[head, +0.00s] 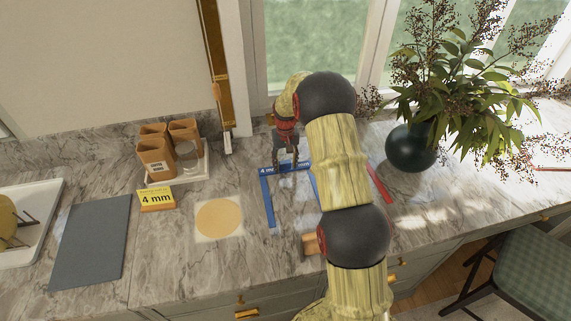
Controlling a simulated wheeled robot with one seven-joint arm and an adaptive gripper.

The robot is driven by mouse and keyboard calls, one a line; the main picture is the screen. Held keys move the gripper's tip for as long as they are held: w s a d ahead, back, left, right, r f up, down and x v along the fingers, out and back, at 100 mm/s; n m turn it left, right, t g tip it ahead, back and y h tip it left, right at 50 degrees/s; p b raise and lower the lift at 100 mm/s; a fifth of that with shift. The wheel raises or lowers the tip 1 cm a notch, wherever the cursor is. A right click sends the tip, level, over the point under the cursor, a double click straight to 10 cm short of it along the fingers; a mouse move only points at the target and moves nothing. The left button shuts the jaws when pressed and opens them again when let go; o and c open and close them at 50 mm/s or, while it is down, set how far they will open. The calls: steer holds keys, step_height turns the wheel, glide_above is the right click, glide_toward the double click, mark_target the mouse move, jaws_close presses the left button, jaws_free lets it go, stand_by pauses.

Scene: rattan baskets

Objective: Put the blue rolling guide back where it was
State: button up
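The blue rolling guide (267,204) is a flat blue frame marked "4 mm" on its back bar. It appears to lie on the marble counter, with one arm reaching toward the front. Its right side is partly hidden by my arm. My gripper (286,166) points down at the back bar, with its fingertips at or just above it. I cannot tell whether the fingers touch or grip the bar. A yellow card (156,197) reading "4 mm" stands to the left. A round tan disc (219,218) lies on a pale square sheet left of the guide.
A red strip (379,183) lies right of my arm. A dark vase (409,149) with branches stands further right. Wooden containers (155,155) stand on a tray at the back left. A grey board (90,242) lies left. A wooden piece (310,243) shows beside my arm.

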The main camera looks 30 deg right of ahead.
steer(key=shift+o, duration=0.6)
steer(key=shift+r, duration=0.15)
steer(key=shift+r, duration=0.35)
step_height(320, 180, up, 12)
steer(key=p, duration=0.1)
steer(key=s+a+r+n+t, duration=0.1)
steer(key=s+a+r, duration=0.5)
steer(key=s+r, duration=0.25)
steer(key=s+a+r+n+t, duration=0.1)
steer(key=s+a+r+t, duration=0.1)
steer(key=s+a+r, duration=0.65)
steer(key=s+a+r+t, duration=0.1)
steer(key=s+a, duration=0.1)
steer(key=s, duration=0.8)
steer(key=s+a+r+n+t, duration=0.1)
steer(key=s+a, duration=0.2)
steer(key=s, duration=0.8)
steer(key=shift+r+t, duration=0.3)
steer(key=shift+r, duration=0.1)
